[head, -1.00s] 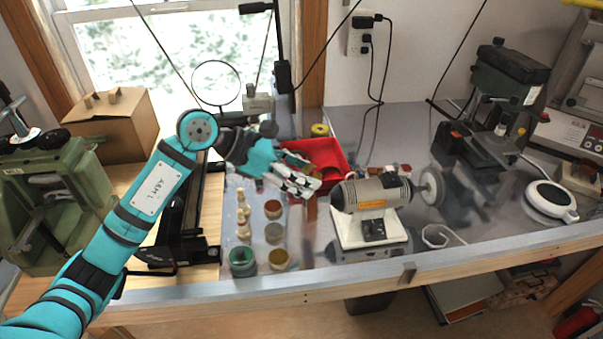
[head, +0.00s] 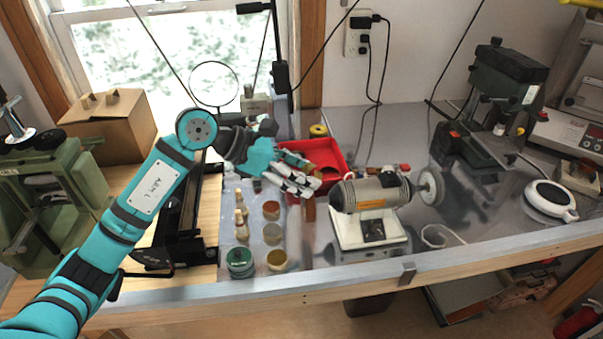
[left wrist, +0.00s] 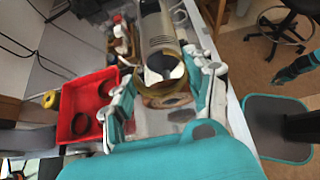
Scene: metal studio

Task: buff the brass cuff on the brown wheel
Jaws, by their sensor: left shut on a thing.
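A red tray (head: 322,157) lies behind my left gripper. Several small jars (head: 272,232) and wooden pegs stand left of the motor. A pale wheel (head: 431,187) is on the motor's right end. A drill press (head: 490,120) stands at the back right.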

